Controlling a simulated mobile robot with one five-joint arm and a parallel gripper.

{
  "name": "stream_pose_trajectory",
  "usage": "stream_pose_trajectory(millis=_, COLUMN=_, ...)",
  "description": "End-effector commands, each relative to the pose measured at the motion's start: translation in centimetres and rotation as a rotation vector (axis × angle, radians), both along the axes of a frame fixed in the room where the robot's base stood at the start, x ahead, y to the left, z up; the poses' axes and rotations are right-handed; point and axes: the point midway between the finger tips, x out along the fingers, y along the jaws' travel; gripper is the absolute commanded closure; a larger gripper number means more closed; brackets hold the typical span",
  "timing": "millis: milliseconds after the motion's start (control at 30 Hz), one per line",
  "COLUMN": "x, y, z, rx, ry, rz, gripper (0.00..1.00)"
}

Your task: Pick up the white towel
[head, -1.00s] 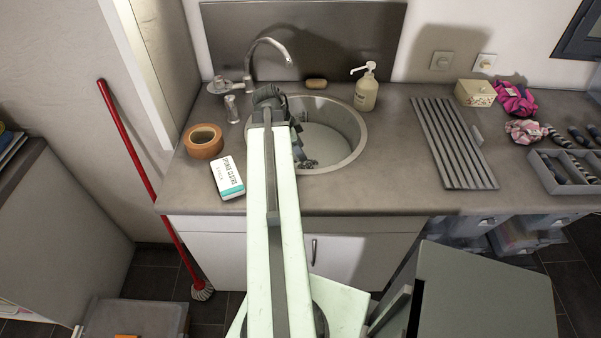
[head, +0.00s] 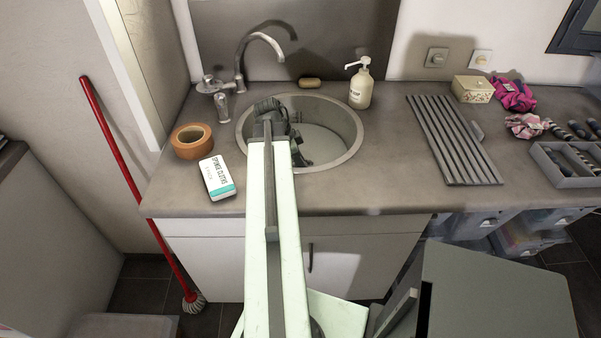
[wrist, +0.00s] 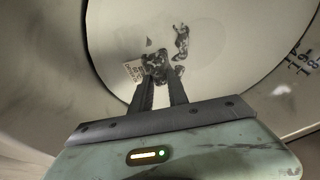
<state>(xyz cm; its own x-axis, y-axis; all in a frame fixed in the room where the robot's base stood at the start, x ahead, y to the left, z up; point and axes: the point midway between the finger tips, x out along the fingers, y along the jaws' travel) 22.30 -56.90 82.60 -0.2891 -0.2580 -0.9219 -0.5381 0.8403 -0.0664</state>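I cannot make out a white towel in either view. My gripper (wrist: 165,78) reaches down over the left part of the round sink (head: 352,150), and the arm hides part of the sink in the head view. In the wrist view its two dark fingers stand apart with a gap between them, over the pale round bowl (wrist: 225,55). Dark mottled shapes (wrist: 181,42) show near and beyond the fingertips; I cannot tell what they are. No towel shows between the fingers.
A tap (head: 240,65) stands behind the sink, with a soap bottle (head: 361,88) at right. A tape roll (head: 191,141) and a sponge cloth pack (head: 217,178) lie left. A grey slatted rack (head: 453,140) lies right. A grey box-like unit (head: 490,290) stands in front.

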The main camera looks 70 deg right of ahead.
Motion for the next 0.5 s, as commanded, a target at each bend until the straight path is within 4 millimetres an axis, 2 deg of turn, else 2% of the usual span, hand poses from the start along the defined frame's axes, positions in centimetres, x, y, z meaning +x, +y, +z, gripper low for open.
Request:
stream_pose_trajectory(millis=67, x=0.02, y=0.01, z=0.01, rx=0.000, ry=0.000, rz=0.000, gripper=1.00)
stream_pose_trajectory(millis=500, x=0.08, y=0.04, z=0.01, rx=0.000, ry=0.000, rz=0.001, gripper=1.00)
